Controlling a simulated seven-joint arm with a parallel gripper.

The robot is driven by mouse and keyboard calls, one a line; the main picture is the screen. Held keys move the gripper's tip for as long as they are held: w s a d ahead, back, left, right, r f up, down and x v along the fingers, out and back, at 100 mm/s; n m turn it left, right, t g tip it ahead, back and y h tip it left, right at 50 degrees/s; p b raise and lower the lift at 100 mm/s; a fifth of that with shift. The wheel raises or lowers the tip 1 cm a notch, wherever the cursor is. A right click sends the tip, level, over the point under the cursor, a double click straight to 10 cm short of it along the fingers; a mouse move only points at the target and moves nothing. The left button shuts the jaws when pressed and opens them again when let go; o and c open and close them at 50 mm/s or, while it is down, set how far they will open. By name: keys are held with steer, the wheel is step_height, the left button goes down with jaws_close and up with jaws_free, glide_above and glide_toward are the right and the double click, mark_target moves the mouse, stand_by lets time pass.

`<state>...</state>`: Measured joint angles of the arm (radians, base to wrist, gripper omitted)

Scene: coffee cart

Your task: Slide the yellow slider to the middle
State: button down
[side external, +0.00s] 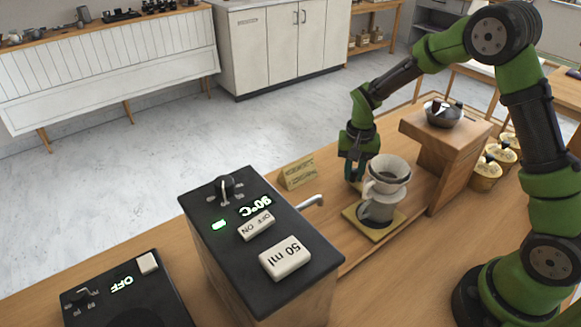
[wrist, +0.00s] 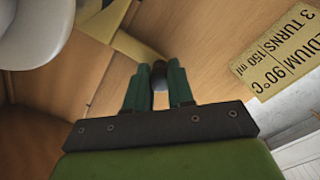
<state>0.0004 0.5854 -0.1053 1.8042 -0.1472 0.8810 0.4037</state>
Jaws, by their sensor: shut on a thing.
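The yellow slider (side external: 356,221) is a flat square plate on the wooden cart top. A glass server with a white dripper (side external: 388,175) stands on it. My gripper (side external: 353,172) is low behind the dripper and points down. In the wrist view my gripper (wrist: 159,90) is shut on a dark round knob (wrist: 159,72). A yellow arm (wrist: 130,46) runs towards this knob from the plate's edge, so it looks like the slider's handle. The exact contact is partly hidden by the fingers.
A black-topped machine (side external: 262,215) with a spout (side external: 311,202) stands to the left. A wooden stand (side external: 440,150) with a steel pot (side external: 443,113) is at the right. An instruction card (side external: 297,172) stands behind; it also shows in the wrist view (wrist: 285,55).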

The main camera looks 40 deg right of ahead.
steer(key=c, duration=1)
jaws_free()
step_height(320, 180, up, 17)
steer(key=shift+f, duration=0.1)
steer(key=s+a+r+n+t, duration=0.1)
steer(key=s+a+t, duration=0.1)
steer(key=s, duration=0.4)
steer(key=s+a+r+n+t+y, duration=0.1)
steer(key=s+a+r+n+t, duration=0.1)
steer(key=s, duration=0.4)
steer(key=s+a+r+n+t+y, duration=0.1)
steer(key=s+a+r+n+t, duration=0.1)
steer(key=s, duration=0.5)
steer(key=shift+a+r+t, duration=0.2)
steer(key=shift+a+t, duration=0.25)
steer(key=shift+t, duration=0.15)
